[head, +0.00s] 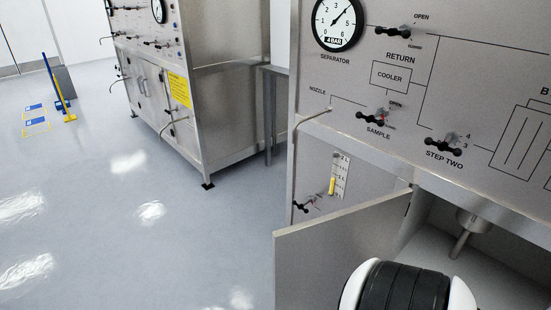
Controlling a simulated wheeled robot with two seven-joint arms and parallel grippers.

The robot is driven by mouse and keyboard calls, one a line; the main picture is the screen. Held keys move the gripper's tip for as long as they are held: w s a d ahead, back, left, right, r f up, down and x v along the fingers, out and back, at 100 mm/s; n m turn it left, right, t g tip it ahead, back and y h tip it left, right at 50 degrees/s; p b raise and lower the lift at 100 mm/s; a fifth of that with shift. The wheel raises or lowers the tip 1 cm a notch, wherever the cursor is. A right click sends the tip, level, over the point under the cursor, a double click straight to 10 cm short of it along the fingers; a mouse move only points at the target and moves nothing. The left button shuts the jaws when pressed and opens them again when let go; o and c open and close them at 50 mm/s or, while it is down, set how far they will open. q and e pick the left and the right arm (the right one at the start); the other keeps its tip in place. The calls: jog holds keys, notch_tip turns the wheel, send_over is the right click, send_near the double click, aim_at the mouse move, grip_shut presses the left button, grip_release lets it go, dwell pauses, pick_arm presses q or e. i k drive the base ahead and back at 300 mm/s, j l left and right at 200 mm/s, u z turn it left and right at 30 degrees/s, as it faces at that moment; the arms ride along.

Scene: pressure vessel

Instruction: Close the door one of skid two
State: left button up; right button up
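A grey cabinet door (335,252) stands open at the bottom of the near skid (450,85). It juts out from the skid's front toward the lower left, and its right edge meets the left side of the cabinet opening (490,225). Inside the opening a metal pipe end hangs down. I cannot read a skid number on this unit, so I cannot tell for certain that it is skid two. A black and white link of my arm is at the bottom right, in front of the door and opening, and hides part of them. Neither of my grippers shows.
The near skid's panel carries a round gauge (337,22), several black valve handles and a sight glass (332,186). A second skid (175,95) with a yellow label stands behind. Blue and yellow posts stand far left. The floor (150,235) at left is clear.

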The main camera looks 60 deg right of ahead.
aim_at(312, 260)
jog(key=i+j, duration=0.15)
jog(key=i, duration=0.25)
jog(key=i+j, duration=0.15)
jog(key=i, duration=0.3)
jog(key=i+z, duration=0.25)
jog(key=z, duration=0.15)
jog(key=i+z, duration=0.2)
jog(key=z, duration=0.2)
jog(key=i+z, duration=0.25)
jog(key=z, duration=0.15)
jog(key=i+j+z, duration=0.2)
jog(key=z, duration=0.2)
jog(key=i+z, duration=0.15)
jog(key=z, duration=0.25)
jog(key=i+z, duration=0.1)
jog(key=z, duration=0.35)
jog(key=i+z, duration=0.15)
jog(key=z, duration=0.25)
jog(key=i+j+z, duration=0.1)
jog(key=z, duration=0.35)
jog(key=j+z, duration=0.2)
jog(key=z, duration=0.2)
jog(key=i+j+z, duration=0.15)
jog(key=z, duration=0.25)
jog(key=i+j+z, duration=0.2)
jog(key=z, duration=0.25)
jog(key=i+j+z, duration=0.15)
jog(key=j+z, duration=0.25)
jog(key=j, duration=0.1)
